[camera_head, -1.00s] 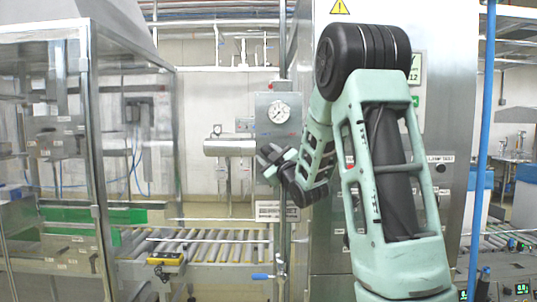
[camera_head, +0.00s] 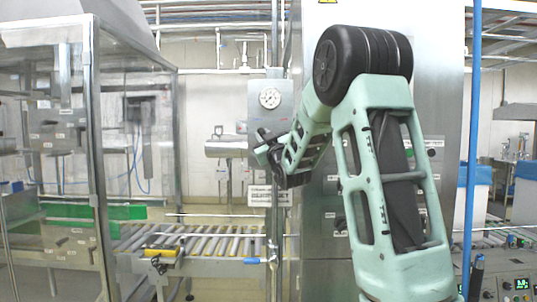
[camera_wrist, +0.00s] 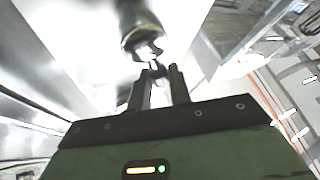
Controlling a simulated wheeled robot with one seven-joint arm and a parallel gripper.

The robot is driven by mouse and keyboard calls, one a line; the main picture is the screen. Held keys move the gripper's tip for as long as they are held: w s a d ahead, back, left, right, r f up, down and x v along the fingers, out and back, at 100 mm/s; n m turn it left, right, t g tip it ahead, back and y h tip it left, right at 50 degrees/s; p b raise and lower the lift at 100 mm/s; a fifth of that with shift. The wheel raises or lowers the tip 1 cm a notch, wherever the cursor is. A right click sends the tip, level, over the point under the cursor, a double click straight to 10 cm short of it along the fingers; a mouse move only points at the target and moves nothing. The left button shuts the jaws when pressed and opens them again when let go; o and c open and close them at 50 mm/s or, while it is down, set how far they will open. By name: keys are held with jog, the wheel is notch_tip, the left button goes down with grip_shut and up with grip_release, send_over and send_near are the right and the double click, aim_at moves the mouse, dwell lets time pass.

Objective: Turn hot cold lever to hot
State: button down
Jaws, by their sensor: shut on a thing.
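The lever cannot be made out there, as my gripper and wrist cover that spot.
A white label plate (camera_head: 268,196) is below my gripper. A roller conveyor (camera_head: 205,243) and a glazed steel cabinet (camera_head: 92,150) stand to the left. A blue pole (camera_head: 471,150) is to the right.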

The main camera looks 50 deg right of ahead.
jog(key=m+h+b, duration=0.2)
jog(key=m+b, duration=0.1)
jog(key=b, duration=0.1)
jog(key=s+d+m+g+h+b, duration=0.1)
jog(key=m+h+b, duration=0.1)
jog(key=m+b, duration=0.2)
jog(key=s+m+g+h+b, duration=0.1)
jog(key=m+h+b, duration=0.1)
jog(key=m+b, duration=0.1)
jog(key=shift+s+d+f+h+b, duration=0.1)
jog(key=shift+d+f+h+b, duration=0.3)
jog(key=shift+b, duration=0.25)
jog(key=m+g+h+b, duration=0.1)
jog(key=m, duration=0.1)
jog(key=m+g+h+b, duration=0.1)
jog(key=m+b, duration=0.1)
jog(key=s+d+m+g+h+b, duration=0.1)
jog(key=m+g, duration=0.1)
jog(key=shift+m+h, duration=0.3)
jog(key=shift+s+d+f+m+g+h+b, duration=0.2)
jog(key=shift+m+g+b, duration=0.35)
jog(key=shift+m, duration=0.4)
jog(key=shift+s+d+r+m+g+h+b, duration=0.15)
jog(key=shift+m+g+h+b, duration=0.2)
jog(key=shift+m+g, duration=0.55)
jog(key=shift+s+d+f+m+g+h+b, duration=0.2)
jog(key=shift+m+g+b, duration=0.3)
jog(key=shift+m, duration=0.55)
jog(key=shift+a, duration=0.1)
